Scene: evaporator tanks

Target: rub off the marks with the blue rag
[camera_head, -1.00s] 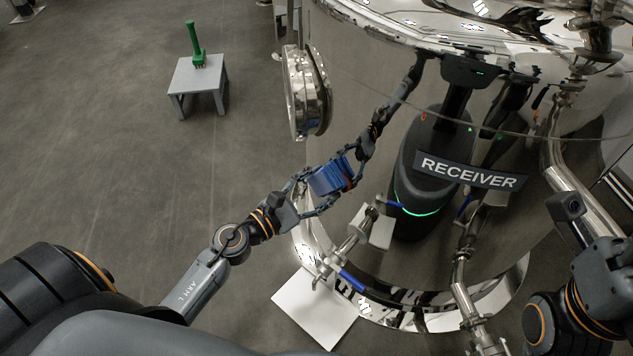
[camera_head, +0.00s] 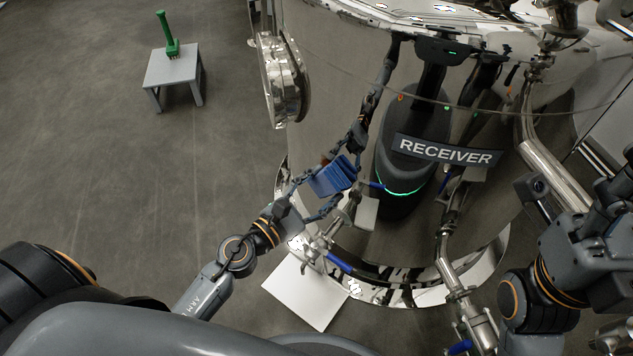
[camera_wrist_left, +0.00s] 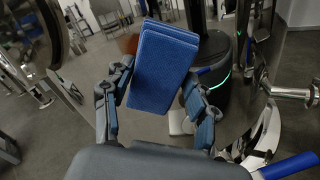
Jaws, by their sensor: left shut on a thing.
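The blue rag (camera_head: 330,177) is a folded block; it also shows in the left wrist view (camera_wrist_left: 163,70). My left gripper (camera_head: 337,183) is shut on it, one finger on each side, close in front of the shiny tank (camera_head: 330,110) marked RECEIVER. I cannot tell whether the rag touches the wall. A blurred reddish-brown mark (camera_wrist_left: 128,43) shows on the tank wall beside the rag's upper left in the left wrist view. The rag may hide part of it. My right arm is at the right edge of the head view; its fingers are out of view.
A pipe with a blue-handled valve (camera_head: 338,262) stands just below my left gripper. A round hatch (camera_head: 280,80) juts out on the tank's left. A grey stool (camera_head: 174,72) with a green tool (camera_head: 168,38) stands far left. The floor between is clear. The tank wall reflects me.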

